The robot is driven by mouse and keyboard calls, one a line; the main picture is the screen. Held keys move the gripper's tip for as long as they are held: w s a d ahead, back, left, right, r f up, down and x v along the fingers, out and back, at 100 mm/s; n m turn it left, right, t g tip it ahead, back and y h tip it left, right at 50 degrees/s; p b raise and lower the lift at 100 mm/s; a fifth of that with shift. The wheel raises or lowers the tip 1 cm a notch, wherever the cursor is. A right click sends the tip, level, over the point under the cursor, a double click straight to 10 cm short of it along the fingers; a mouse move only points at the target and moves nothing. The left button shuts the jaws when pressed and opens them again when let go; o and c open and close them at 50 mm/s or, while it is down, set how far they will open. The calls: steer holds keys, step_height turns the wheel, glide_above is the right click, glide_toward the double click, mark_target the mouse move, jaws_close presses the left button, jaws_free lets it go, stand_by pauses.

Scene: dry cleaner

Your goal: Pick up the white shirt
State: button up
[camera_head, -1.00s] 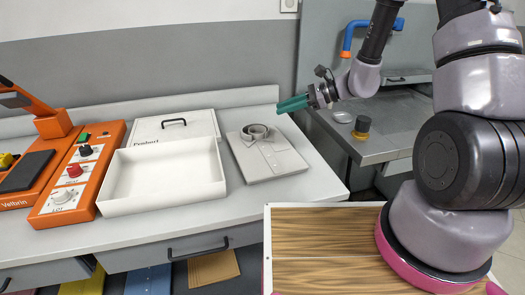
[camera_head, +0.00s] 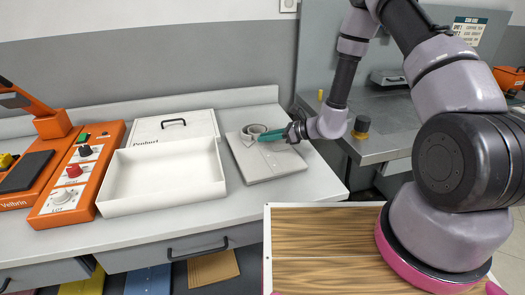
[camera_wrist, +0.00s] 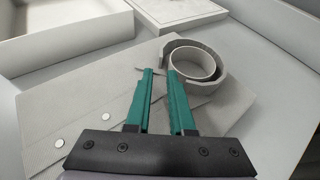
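The folded white shirt (camera_head: 262,165), with a standing round collar and a button front, lies flat on the counter right of the white box. In the wrist view the shirt (camera_wrist: 85,105) fills the middle, its collar (camera_wrist: 195,62) toward the upper right. My gripper (camera_head: 268,135) has green fingers and is over the shirt near the collar. In the wrist view my gripper (camera_wrist: 158,72) is open, with a narrow gap between the fingertips. The right fingertip is close to the collar's near edge; I cannot tell whether it touches.
An open white box (camera_head: 163,178) stands left of the shirt, with its lid (camera_head: 175,130) behind it. An orange control panel (camera_head: 78,175) with knobs is further left. A metal table (camera_head: 385,140) stands to the right. The counter front right of the shirt is clear.

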mark_target(252, 138)
steer(key=x, duration=0.4)
steer(key=shift+w+a, duration=0.1)
steer(key=shift+a, duration=0.05)
jaws_close()
steer(key=shift+r, duration=0.1)
stand_by(1.1)
